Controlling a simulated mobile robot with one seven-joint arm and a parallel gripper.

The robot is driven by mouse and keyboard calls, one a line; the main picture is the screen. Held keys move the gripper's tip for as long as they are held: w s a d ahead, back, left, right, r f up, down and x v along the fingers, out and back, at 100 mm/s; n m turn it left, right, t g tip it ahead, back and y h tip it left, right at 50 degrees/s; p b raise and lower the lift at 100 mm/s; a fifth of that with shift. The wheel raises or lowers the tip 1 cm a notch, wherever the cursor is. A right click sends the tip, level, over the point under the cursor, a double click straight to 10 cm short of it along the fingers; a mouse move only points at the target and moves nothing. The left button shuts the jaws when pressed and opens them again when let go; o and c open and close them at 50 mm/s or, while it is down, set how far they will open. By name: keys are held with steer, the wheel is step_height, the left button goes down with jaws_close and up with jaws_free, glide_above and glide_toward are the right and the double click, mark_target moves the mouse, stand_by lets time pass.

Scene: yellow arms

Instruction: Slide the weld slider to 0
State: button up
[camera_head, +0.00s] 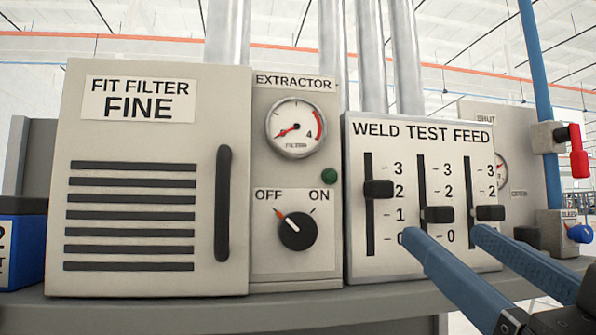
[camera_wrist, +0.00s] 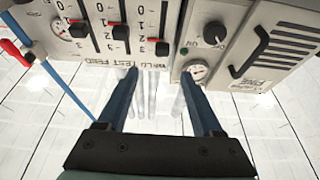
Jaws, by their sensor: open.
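The panel (camera_head: 360,150) marked WELD TEST FEED carries three vertical slots with black knobs and scales marked 0 to 3. The left knob (camera_head: 379,189), under the word WELD, sits near 2; it also shows in the wrist view (camera_wrist: 162,48). The middle knob (camera_head: 438,214), under TEST, and the right knob (camera_head: 490,213), under FEED, sit near 1. My gripper (camera_head: 447,236) is open and empty, its two blue fingers apart in front of the panel's lower part. The left finger partly covers the left scale's 0. In the wrist view my gripper (camera_wrist: 160,74) points at the panel; contact is not visible.
Left of the panel are an extractor box with a gauge (camera_head: 296,128) and a dial (camera_head: 297,230), then a filter cabinet (camera_head: 130,235) with a dark handle (camera_head: 223,203). A blue pipe (camera_head: 540,90) with a red valve handle (camera_head: 578,152) stands at right. Everything sits on a grey shelf (camera_head: 200,312).

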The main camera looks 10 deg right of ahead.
mark_target(384, 193)
steer(key=p+x, duration=0.3)
steer(key=x, duration=0.2)
steer(key=p+x, duration=0.4)
steer(key=x, duration=0.2)
steer(key=shift+a+r, duration=0.2)
steer(key=shift+r, duration=0.05)
steer(key=shift+w+a+r, duration=0.1)
steer(key=shift+w, duration=0.6)
jaws_close()
stand_by(0.4)
